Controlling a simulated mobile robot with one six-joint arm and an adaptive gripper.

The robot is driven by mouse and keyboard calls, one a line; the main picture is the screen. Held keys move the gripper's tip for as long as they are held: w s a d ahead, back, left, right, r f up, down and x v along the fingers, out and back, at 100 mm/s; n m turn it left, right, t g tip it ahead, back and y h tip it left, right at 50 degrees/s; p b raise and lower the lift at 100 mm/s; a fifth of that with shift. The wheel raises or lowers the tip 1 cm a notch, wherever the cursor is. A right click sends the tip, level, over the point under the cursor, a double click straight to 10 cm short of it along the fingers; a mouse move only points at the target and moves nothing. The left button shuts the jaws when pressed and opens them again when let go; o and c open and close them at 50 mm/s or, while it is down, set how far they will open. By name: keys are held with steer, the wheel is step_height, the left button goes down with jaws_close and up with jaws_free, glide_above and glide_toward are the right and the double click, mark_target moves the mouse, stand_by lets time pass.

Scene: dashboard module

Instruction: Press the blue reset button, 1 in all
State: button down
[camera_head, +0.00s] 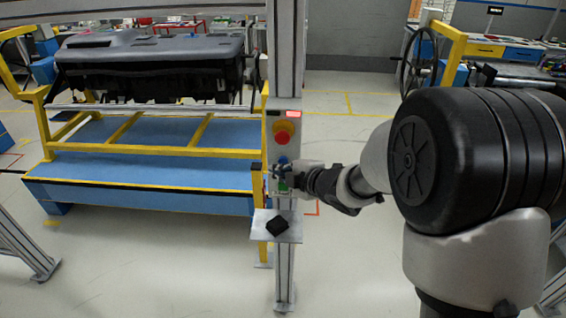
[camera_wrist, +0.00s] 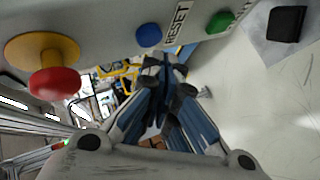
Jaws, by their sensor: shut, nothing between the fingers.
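The blue reset button (camera_wrist: 149,35) is on the grey control box (camera_head: 270,128), beside a RESET label (camera_wrist: 178,22) in the wrist view. In the head view the blue button (camera_head: 283,160) shows just above my gripper. My gripper (camera_wrist: 164,62) is shut and empty, its fingertips close together just below the blue button in the wrist picture. A small gap shows between tips and button there, and I see no contact. In the head view my gripper (camera_head: 275,170) is at the lower front of the box.
A red mushroom button (camera_wrist: 55,82) on a yellow base is left of the blue button in the wrist view. A green button (camera_wrist: 219,22) is right of it. A small shelf (camera_head: 262,224) with a black object (camera_head: 277,226) is below the box on the post (camera_head: 286,60).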

stand_by(0.7)
steer(key=shift+w, duration=0.45)
steer(key=shift+w, duration=0.4)
stand_by(0.5)
stand_by(0.4)
steer(key=shift+s, duration=0.8)
steer(key=shift+s+b, duration=0.15)
steer(key=shift+b, duration=0.15)
steer(key=s+b, duration=0.2)
steer(key=s, duration=0.2)
steer(key=shift+s+a, duration=0.1)
steer(key=shift+s, duration=0.25)
